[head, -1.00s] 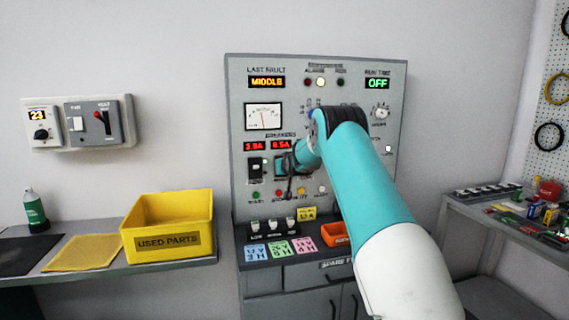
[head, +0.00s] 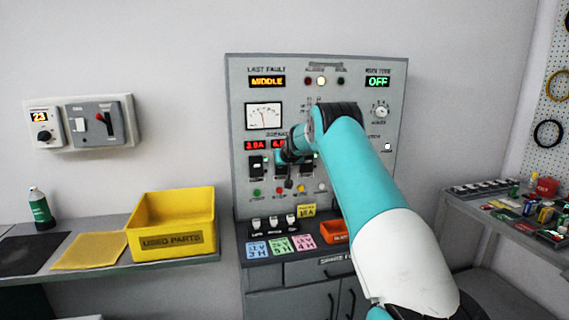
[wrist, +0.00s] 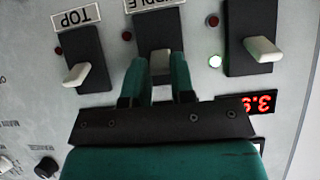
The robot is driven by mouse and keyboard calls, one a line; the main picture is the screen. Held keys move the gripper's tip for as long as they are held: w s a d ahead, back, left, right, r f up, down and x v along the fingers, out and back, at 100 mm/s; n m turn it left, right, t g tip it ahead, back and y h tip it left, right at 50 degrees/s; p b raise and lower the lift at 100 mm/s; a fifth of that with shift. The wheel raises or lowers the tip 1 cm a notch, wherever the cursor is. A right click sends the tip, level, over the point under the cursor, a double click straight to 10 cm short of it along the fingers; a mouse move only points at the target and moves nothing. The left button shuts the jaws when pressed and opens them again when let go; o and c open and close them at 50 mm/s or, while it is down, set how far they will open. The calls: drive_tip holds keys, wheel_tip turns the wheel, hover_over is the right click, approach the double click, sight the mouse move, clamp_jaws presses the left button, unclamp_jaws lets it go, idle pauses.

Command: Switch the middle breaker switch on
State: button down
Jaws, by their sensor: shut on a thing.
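The middle breaker switch (wrist: 160,35) is a black plate with a pale lever and an upside-down label ending in "DDLE" in the wrist view. My gripper (wrist: 159,68) has its two teal fingers on either side of that lever and is shut on it.
The "LAST FAULT" display reads MIDDLE (head: 267,81) and the "RUN TEST" display reads OFF (head: 377,83). Cards (head: 280,245) and an orange bin (head: 333,231) lie on the ledge below. A yellow bin (head: 171,240) stands on the left shelf. A cluttered bench (head: 490,215) is at right.

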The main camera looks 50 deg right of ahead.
drive_tip(key=c, duration=1)
unclamp_jaws()
drive_tip(key=shift+w, duration=0.1)
drive_tip(key=shift+o, duration=0.2)
drive_tip(key=shift+r, duration=0.1)
drive_tip(key=b+v, duration=0.5)
drive_tip(key=v, duration=1.2)
drive_tip(key=shift+a, duration=0.2)
